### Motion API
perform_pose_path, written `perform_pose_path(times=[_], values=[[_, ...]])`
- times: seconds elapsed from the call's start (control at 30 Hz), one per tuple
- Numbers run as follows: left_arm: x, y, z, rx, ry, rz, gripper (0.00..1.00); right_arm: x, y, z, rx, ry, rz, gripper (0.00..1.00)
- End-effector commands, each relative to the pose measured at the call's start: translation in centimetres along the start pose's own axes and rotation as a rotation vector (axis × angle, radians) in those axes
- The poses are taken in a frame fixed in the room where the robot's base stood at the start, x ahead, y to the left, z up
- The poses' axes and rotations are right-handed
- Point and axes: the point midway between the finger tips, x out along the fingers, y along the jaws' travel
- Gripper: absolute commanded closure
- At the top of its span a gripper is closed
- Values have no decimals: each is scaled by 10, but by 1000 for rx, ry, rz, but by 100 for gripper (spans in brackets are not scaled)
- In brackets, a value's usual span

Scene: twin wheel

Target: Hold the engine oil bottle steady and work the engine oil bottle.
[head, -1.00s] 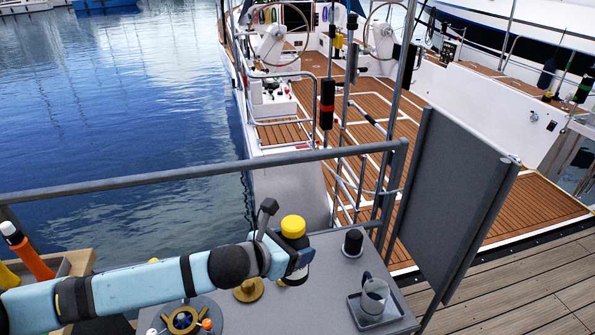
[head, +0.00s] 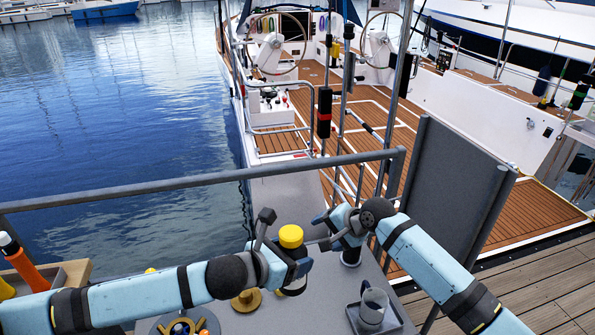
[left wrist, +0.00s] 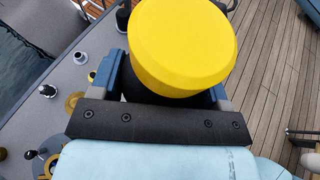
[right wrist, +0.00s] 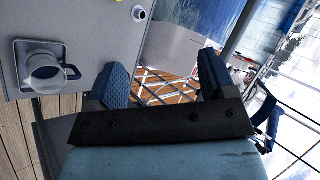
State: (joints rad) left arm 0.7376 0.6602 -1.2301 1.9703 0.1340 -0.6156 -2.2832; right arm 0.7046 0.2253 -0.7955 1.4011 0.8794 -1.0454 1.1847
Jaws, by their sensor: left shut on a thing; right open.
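The engine oil bottle stands upright on the grey table; its yellow cap (head: 291,236) shows above its dark body (head: 294,286). My left gripper (head: 299,268) is shut on the bottle below the cap. In the left wrist view the yellow cap (left wrist: 182,45) rises between my left fingers. My right gripper (head: 332,225) is open and empty, to the right of the bottle and above the table, apart from the cap. The right wrist view shows its two blue fingers (right wrist: 165,82) spread with nothing between them.
A clear mug (head: 373,304) stands on a small tray (head: 398,318) at the table's right. A black-topped post (head: 351,256) stands below my right gripper. A brass fitting (head: 246,300) is left of the bottle. A grey rail (head: 180,187) runs behind the table.

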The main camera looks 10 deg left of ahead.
Motion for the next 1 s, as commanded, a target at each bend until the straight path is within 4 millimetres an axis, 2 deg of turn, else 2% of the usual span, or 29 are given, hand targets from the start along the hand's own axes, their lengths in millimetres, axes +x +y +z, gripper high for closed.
perform_pose_path(times=[0.03, 0.2, 0.4, 0.5, 0.7, 0.83, 1.0], values=[[0, 0, 1, 0, -2, 0, 97, -9, -24, 1, 7, -28, 21, 23], [0, 0, 1, 0, -2, 0, 97, -37, -85, 33, 27, -171, 149, 23], [0, 0, 1, 0, -2, 0, 97, -82, -136, 71, 27, -285, 371, 23], [0, 0, 1, 0, -2, 0, 97, -107, -152, 86, 26, -310, 491, 23], [0, 0, 1, 0, -2, 0, 97, -148, -172, 105, 29, -320, 685, 23], [0, 0, 1, 0, -2, 0, 97, -161, -176, 110, 31, -315, 750, 23], [0, 0, 1, 0, -2, 0, 97, -160, -172, 114, 35, -315, 774, 23]])
